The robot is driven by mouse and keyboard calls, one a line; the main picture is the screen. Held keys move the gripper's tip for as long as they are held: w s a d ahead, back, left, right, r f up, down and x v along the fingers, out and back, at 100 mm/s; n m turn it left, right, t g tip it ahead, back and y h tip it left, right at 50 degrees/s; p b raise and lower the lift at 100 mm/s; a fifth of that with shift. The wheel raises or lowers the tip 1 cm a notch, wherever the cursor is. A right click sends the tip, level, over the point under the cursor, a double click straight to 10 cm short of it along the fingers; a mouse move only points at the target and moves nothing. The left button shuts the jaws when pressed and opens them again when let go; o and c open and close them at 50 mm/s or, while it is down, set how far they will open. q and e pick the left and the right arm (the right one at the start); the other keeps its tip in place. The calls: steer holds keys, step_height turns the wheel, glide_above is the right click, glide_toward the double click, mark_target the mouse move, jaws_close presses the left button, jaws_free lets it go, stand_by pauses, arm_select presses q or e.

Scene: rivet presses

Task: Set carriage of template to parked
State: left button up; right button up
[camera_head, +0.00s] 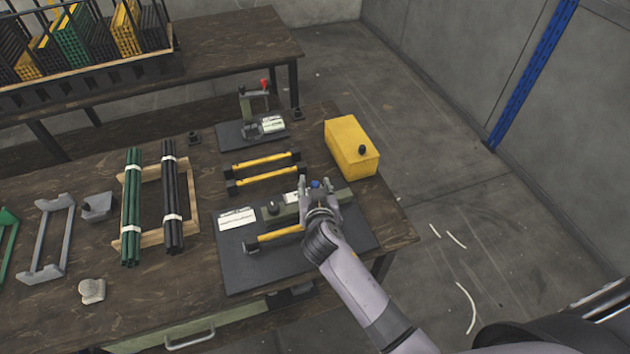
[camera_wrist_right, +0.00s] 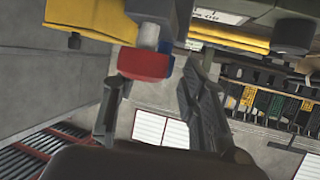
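The template (camera_head: 232,264) is a dark base plate near the table's right front, with a grey-green rail (camera_head: 345,196) and a yellow bar with black ends (camera_head: 275,238) in front of it. A small blue part (camera_head: 315,183) shows on the rail, probably on the carriage, which my arm largely hides. My right gripper (camera_head: 320,191) is over the rail's right half. In the right wrist view its fingers (camera_wrist_right: 153,82) are apart, near a red and blue block (camera_wrist_right: 143,64); a firm hold does not show. My left gripper is not in view.
A yellow box (camera_head: 350,146) stands behind the rail at the right. Two yellow bars (camera_head: 265,170) and a small press (camera_head: 257,105) lie behind the template. Green and black rods (camera_head: 132,205) rest on a wooden cradle to the left. Floor is free at the right.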

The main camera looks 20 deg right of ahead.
steer(key=shift+x, duration=0.8)
jaws_close()
stand_by(0.4)
